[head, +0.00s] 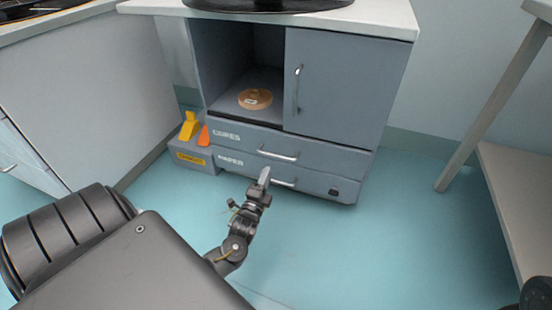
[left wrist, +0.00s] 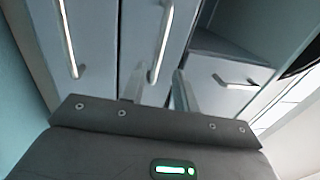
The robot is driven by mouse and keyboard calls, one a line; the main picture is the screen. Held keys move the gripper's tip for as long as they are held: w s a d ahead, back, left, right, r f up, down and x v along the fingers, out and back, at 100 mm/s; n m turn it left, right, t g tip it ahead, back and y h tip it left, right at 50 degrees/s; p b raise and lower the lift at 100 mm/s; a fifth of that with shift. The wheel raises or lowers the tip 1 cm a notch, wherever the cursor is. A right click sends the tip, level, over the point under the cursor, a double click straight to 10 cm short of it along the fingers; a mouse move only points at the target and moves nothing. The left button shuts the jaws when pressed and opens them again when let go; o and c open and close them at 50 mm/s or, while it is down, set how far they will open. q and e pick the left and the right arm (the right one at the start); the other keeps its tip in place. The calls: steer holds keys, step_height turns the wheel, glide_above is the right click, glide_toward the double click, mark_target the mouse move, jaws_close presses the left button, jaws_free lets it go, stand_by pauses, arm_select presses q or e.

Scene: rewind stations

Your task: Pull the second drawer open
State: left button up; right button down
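The grey cabinet (head: 350,85) has two shut drawers, one above the other. The upper drawer, marked CORES (head: 325,153), has a bar handle (head: 278,155). The lower drawer, marked PAPER (head: 310,188), has a similar handle (head: 285,183), partly hidden by my left gripper (head: 264,176). In the left wrist view, turned sideways, the fingers (left wrist: 158,90) are apart and empty. The upper drawer's handle (left wrist: 161,42) lies ahead, its near end between their lines. The lower drawer's handle (left wrist: 66,38) is further left. No contact shows.
Above the drawers are an open compartment holding a tan disc (head: 255,98) and a shut door with a handle (head: 298,86). A grey box (head: 195,158) with yellow and orange items stands left. A table (head: 520,190) stands right; floor between is clear.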

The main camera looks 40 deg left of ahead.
mark_target(276, 157)
arm_select(q)
steer(key=b+x, duration=0.4)
steer(key=x, duration=0.5)
steer(key=shift+w+a, duration=0.1)
steer(key=shift+w, duration=0.05)
jaws_close()
